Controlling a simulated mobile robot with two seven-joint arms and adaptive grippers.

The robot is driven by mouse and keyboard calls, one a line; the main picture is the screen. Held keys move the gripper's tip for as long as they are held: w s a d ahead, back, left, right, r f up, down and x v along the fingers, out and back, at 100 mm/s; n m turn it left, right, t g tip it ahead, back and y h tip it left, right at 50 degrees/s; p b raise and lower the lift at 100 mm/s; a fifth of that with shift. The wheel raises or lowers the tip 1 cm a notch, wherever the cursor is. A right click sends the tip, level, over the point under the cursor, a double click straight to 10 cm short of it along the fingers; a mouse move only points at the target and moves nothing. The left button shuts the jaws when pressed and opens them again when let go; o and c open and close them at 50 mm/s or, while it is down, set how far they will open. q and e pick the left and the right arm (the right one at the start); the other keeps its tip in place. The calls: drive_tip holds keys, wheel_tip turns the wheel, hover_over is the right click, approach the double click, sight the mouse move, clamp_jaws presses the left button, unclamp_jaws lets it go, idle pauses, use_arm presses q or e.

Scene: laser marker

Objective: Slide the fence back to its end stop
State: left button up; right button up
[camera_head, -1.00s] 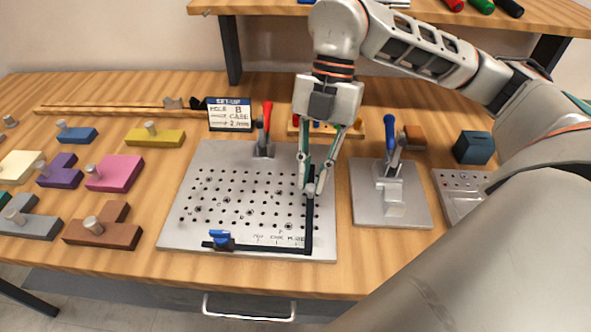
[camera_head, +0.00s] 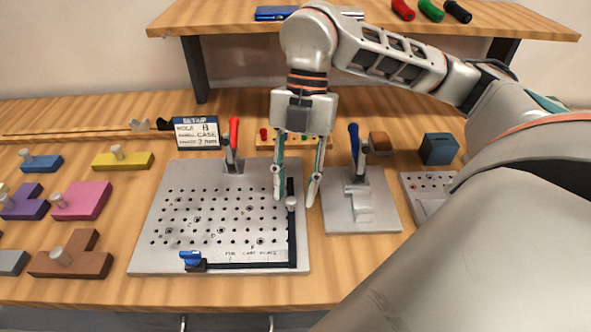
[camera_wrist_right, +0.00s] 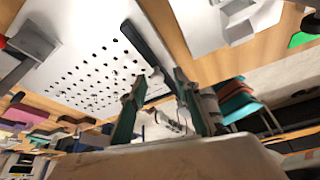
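The fence appears to be the black L-shaped bar (camera_head: 245,265) on the perforated grey plate (camera_head: 150,250). Its long arm lies along the plate's front edge and its other arm runs back along the right side. A pale round knob (camera_head: 291,203) stands on that side arm. A blue lever (camera_head: 190,258) sits at the fence's front left end. My right gripper (camera_head: 295,200) is open, with one fingertip on each side of the knob and visible gaps. In the right wrist view, the knob (camera_wrist_right: 156,76) shows between the spread fingertips (camera_wrist_right: 158,84). My left gripper is not in view.
A red-handled clamp (camera_head: 233,140) stands at the plate's back edge. A blue-handled clamp (camera_head: 355,150) on its own plate is close on the right. A set-up card (camera_head: 196,132) stands behind. Coloured blocks (camera_head: 82,201) lie left. A shelf (camera_head: 220,22) overhangs the back.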

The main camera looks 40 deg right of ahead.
drive_tip(key=v, duration=1.1)
drive_tip(key=shift+r, duration=0.4)
